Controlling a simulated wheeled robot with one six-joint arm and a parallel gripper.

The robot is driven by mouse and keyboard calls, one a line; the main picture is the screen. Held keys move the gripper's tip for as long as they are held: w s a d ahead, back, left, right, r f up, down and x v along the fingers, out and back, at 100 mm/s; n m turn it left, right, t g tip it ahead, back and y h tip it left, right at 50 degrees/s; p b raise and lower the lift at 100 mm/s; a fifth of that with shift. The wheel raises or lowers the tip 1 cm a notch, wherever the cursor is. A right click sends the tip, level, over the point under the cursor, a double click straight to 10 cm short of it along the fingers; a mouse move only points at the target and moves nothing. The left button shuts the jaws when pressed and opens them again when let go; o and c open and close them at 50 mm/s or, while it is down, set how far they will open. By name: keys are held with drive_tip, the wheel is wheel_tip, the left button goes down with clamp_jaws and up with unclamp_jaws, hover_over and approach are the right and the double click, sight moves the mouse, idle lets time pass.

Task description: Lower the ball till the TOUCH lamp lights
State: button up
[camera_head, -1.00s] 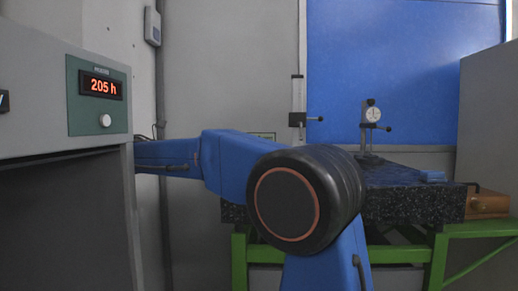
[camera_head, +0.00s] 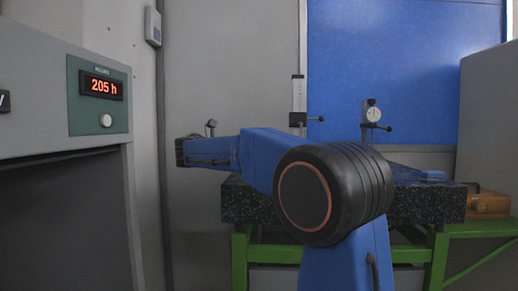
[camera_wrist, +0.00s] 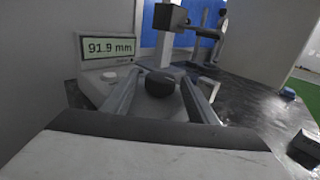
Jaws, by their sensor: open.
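In the wrist view a grey gauge has a green display (camera_wrist: 108,47) reading 91.9 mm. A dark round knob (camera_wrist: 161,83) on its base appears between my fingers; I cannot tell whether they touch it. A dark block (camera_wrist: 170,16) sits on the gauge's column, with an arm reaching right. The head view shows a pale scale with a dark slider (camera_head: 298,119) and an arm to its right. My gripper (camera_wrist: 162,72) is open; it also shows at the arm's left end in the head view (camera_head: 181,152). I cannot make out the ball or TOUCH lamp.
A dark speckled slab (camera_head: 430,203) rests on a green frame (camera_head: 437,255). A dial gauge stand (camera_head: 372,114) stands on it. A wooden box (camera_head: 488,202) is at the right. A grey cabinet (camera_head: 55,145) showing 205 h fills the left.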

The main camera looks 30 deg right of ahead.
drive_tip(key=shift+d, duration=0.4)
drive_tip(key=c, duration=1.1)
drive_tip(key=shift+o, duration=0.2)
drive_tip(key=shift+t, duration=0.3)
drive_tip(key=shift+s+n+t+y, duration=0.1)
drive_tip(key=shift+n+t+y, duration=0.4)
drive_tip(key=shift+n+t, duration=0.95)
drive_tip(key=shift+n+t+y, duration=1.2)
drive_tip(key=shift+n+t, duration=0.25)
drive_tip(key=shift+t, duration=1.2)
